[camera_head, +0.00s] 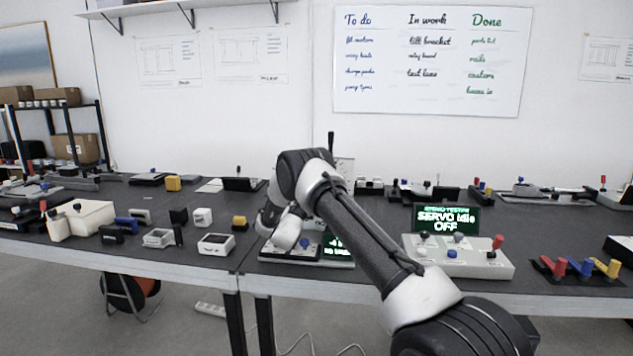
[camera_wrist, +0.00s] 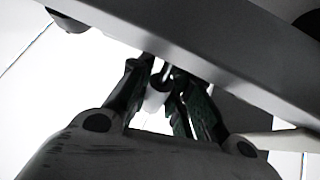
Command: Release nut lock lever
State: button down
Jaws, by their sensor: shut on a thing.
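My gripper (camera_wrist: 165,76) shows in the wrist view, its fingers close together around a small dark piece, seemingly a lever end. Blur and shadow hide the exact grip. A wide grey bar (camera_wrist: 215,55) crosses diagonally just beyond the fingertips. In the head view my arm reaches to the middle of the bench and hides the gripper and what it holds. A panel (camera_head: 290,253) with a blue knob and a green-lit display (camera_head: 337,247) stands below my wrist, partly covered. An upright black lever (camera_head: 331,143) shows just behind my arm. I cannot tell which lever is the nut lock.
Red, blue and yellow levers (camera_head: 580,268) sit farther right. Small boxes and switches crowd the dark bench (camera_head: 130,262) at left.

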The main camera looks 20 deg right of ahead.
jog(key=c, duration=1.3)
grip_release()
jog(key=v, duration=0.7)
jog(key=shift+s+a+f, duration=0.15)
jog(key=shift+a, duration=0.05)
